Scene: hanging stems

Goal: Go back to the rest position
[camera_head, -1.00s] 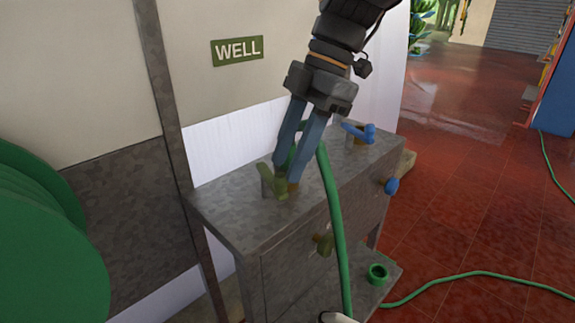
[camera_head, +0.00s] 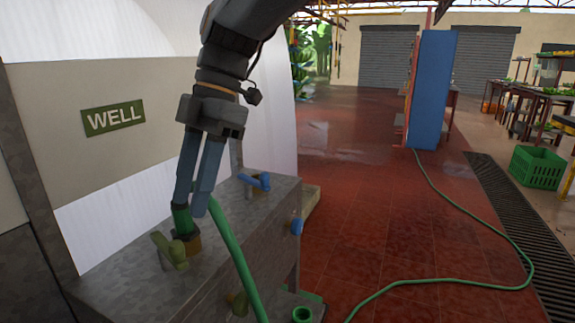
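My gripper (camera_head: 190,211) points down over the grey metal cabinet top (camera_head: 125,285), at the left of the head view. Its two blue-grey fingers are close together, and I cannot tell whether they are apart or closed on anything. A green hose piece (camera_head: 181,220) shows just below the left fingertip, above a brass-coloured fitting (camera_head: 192,243). A green hose (camera_head: 236,262) comes from behind the right finger and runs down the cabinet's front. An olive-green valve handle (camera_head: 169,250) stands in front of the fitting, below the fingertips.
A blue valve handle (camera_head: 254,180) is on the cabinet's far end, with a blue knob (camera_head: 297,226) on its side. A WELL sign (camera_head: 113,116) hangs on the wall behind. A green crate (camera_head: 538,170) stands at right.

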